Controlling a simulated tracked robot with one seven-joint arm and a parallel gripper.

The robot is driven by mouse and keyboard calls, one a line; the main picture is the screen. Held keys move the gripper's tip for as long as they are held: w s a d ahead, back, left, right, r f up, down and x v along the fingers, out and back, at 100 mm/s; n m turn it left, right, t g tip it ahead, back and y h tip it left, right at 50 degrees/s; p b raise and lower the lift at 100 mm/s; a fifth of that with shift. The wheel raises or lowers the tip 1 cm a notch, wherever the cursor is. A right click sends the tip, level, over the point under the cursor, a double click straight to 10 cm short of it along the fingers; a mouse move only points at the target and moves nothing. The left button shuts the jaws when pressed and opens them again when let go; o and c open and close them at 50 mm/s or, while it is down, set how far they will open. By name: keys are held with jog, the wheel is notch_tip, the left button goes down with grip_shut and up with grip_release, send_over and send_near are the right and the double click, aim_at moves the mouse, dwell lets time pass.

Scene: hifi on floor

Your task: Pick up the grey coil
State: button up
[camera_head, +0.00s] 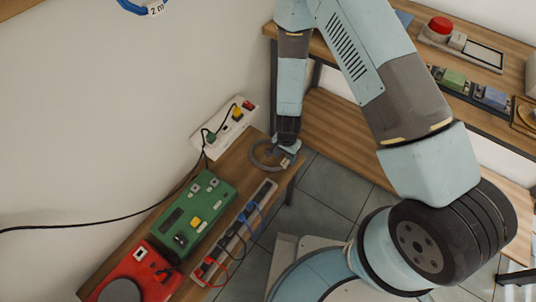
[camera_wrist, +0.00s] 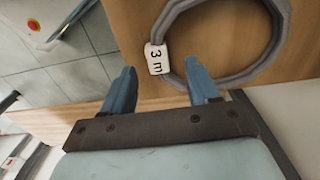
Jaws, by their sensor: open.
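I cannot tell whether the fingers touch the coil.
A blue coil (camera_head: 146,5) hangs on the wall. Another bench (camera_head: 335,127) stands right; tiled floor (camera_head: 325,195) lies between.

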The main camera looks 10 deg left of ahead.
aim_at(285, 162)
jog(key=shift+f, duration=1.45)
grip_shut()
jog(key=shift+r, duration=0.1)
